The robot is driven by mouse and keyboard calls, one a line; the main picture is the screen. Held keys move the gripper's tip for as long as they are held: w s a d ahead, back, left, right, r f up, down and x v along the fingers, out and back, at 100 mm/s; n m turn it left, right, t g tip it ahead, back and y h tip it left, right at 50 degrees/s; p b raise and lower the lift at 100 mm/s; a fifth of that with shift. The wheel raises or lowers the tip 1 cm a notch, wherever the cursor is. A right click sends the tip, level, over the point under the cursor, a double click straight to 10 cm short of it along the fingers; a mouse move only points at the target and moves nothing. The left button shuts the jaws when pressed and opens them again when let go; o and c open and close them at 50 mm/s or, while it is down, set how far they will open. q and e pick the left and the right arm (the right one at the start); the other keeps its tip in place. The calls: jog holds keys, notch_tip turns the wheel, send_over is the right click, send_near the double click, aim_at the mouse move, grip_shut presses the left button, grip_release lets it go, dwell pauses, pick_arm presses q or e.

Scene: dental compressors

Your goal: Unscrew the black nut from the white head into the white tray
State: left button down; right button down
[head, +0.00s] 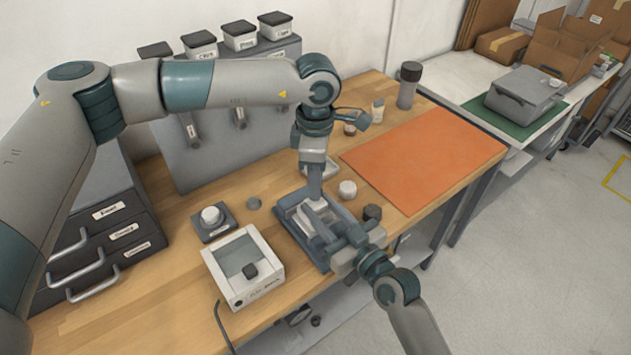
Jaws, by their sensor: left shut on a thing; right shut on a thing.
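A white head (325,213) lies low over a blue-grey holder on the wooden bench, mostly covered by my grippers. My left gripper (315,194) points straight down onto it from above and is shut at its top. The black nut cannot be made out; the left fingers hide that spot. My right gripper (328,228) reaches in from the lower right and is shut on the white head from the side. The white tray (333,172) sits just behind, partly hidden by my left gripper.
A white round part (348,189) and a dark cap (373,212) stand close on the right. A white box with a window (270,287) and a small grey stand (213,232) are on the left. The orange mat (425,155) is bare.

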pick_arm(q)
jog(key=shift+r, duration=0.15)
jog(key=shift+r, duration=1.9)
pick_arm(e)
jog(key=c, duration=1.1)
grip_release()
pick_arm(q)
jog(key=shift+f, duration=0.1)
pick_arm(e)
jog(key=shift+s, duration=0.1)
